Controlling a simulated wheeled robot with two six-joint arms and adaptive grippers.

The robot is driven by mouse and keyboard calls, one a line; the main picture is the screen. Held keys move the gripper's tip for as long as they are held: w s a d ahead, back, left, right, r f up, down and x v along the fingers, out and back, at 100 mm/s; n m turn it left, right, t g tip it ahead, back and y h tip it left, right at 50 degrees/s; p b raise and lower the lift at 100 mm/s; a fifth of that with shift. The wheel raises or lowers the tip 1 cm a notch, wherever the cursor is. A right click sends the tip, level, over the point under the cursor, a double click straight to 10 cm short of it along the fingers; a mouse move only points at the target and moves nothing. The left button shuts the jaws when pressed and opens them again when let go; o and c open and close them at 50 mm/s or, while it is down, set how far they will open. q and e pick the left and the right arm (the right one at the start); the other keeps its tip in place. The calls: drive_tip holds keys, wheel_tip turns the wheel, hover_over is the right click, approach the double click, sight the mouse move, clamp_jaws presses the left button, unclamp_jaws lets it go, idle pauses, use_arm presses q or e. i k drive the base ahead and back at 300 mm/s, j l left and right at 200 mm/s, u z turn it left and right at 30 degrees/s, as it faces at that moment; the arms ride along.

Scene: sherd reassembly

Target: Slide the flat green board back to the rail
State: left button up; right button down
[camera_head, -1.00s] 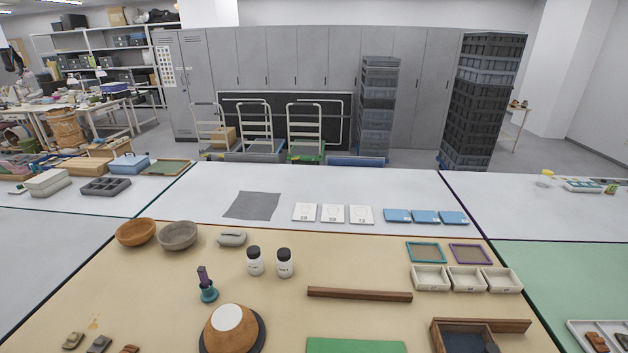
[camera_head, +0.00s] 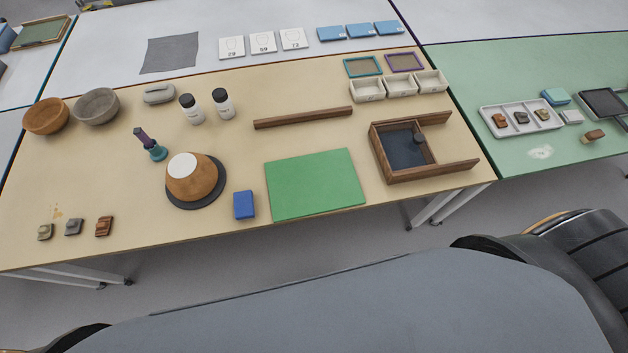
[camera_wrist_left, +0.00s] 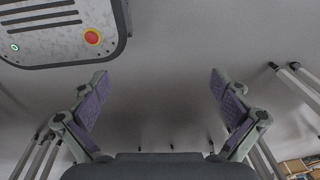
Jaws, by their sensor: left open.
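The flat green board (camera_head: 316,184) lies on the beige table, near its front edge, in the head view. The rail, a long brown wooden bar (camera_head: 303,117), lies behind the board. Bare table shows between the two, so they are apart. My left gripper (camera_wrist_left: 160,105) shows only in the left wrist view. Its two fingers are spread wide with nothing between them, and grey floor lies beyond. Neither gripper shows in the head view.
A blue block (camera_head: 244,205) sits just left of the board. A brown bowl upside down (camera_head: 192,180) on a dark disc stands further left. A wooden open-sided box (camera_head: 440,163) stands to the right. Two white jars (camera_head: 222,104) stand left of the rail.

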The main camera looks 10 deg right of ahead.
sight(300, 186)
drive_tip(key=k+j+z, duration=0.25)
drive_tip(key=j, duration=0.3)
drive_tip(key=k+j+z, duration=0.25)
drive_tip(key=j, duration=0.3)
drive_tip(key=k+j+z, duration=0.25)
drive_tip(key=k+j, duration=0.15)
